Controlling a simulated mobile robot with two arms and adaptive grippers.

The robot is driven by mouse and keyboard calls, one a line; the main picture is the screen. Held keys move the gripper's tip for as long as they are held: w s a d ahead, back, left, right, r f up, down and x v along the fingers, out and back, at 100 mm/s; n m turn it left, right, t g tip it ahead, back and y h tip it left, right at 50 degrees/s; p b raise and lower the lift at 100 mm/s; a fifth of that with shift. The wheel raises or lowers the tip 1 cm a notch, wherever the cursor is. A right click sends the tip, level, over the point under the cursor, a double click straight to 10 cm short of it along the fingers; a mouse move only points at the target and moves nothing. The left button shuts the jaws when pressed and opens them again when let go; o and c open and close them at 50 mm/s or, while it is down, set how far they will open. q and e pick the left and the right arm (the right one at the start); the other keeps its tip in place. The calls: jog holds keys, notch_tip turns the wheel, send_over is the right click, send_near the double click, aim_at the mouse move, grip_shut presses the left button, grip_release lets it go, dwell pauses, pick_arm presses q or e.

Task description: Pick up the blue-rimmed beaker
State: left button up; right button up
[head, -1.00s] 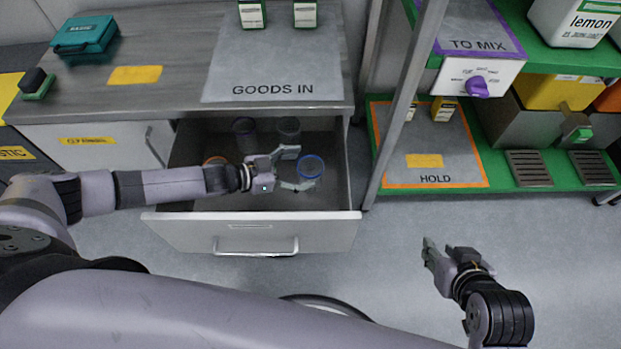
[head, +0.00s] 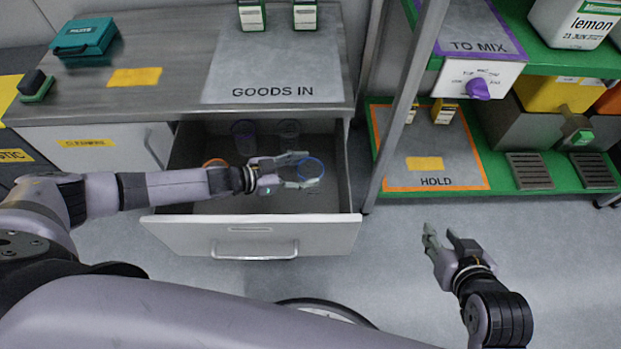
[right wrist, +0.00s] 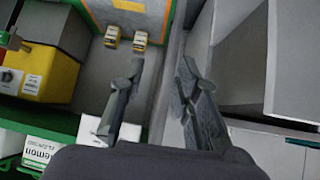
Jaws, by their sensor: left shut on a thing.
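The blue-rimmed beaker (head: 314,165) stands in the open drawer (head: 250,240), towards its right side, in the head view. My left gripper (head: 308,170) reaches in from the left, its two fingers on either side of the beaker and shut on it. The lower part of the beaker is hard to make out. My right gripper (head: 441,238) is open and empty, in front of the shelf and right of the drawer. In the right wrist view its fingers (right wrist: 162,75) are apart with nothing between them.
An orange-rimmed beaker (head: 214,162) is left of my left gripper, partly hidden. The counter (head: 180,95) overhangs behind. The rack post (head: 404,100) stands right of the drawer.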

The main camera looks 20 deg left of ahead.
pick_arm(q)
jog(key=c, duration=0.6)
jog(key=shift+o, duration=0.2)
